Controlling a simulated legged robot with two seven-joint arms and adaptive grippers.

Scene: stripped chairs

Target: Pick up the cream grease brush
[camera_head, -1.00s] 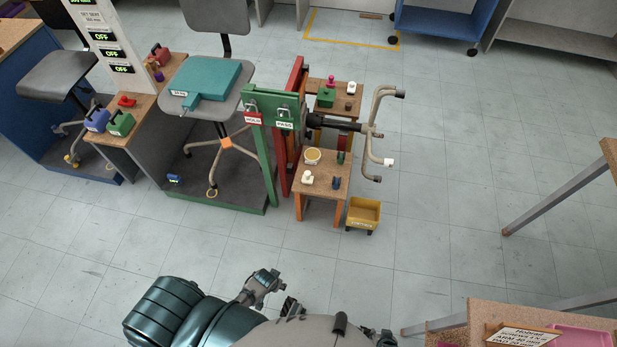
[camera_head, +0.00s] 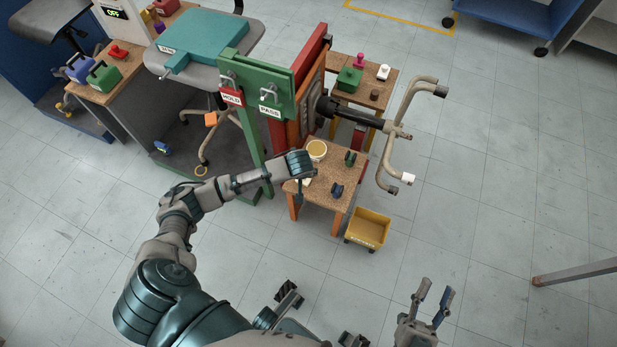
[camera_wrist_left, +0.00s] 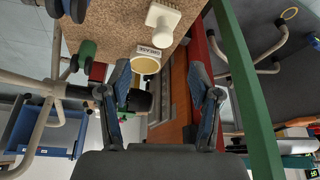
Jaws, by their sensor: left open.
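The cream grease brush (camera_wrist_left: 163,20) lies on a small cork-topped table (camera_wrist_left: 110,25), seen at the top of the left wrist view. In the head view only a pale bit of it (camera_head: 306,182) shows past my left gripper (camera_head: 299,163), which hangs over the table's left part. In the left wrist view my left gripper (camera_wrist_left: 160,78) is open and empty, its fingers apart and the brush beyond their tips. A round cream-yellow pot (camera_head: 317,150) stands behind the brush, beside a GREASE label (camera_wrist_left: 149,51). My right gripper (camera_head: 435,295) is open and empty over the floor.
Green and dark blue small items (camera_head: 337,190) stand on the table right of the brush. A green frame (camera_head: 256,150) rises close at left. A bent metal chair base (camera_head: 393,150) juts out at right. A yellow bin (camera_head: 368,230) stands in front.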

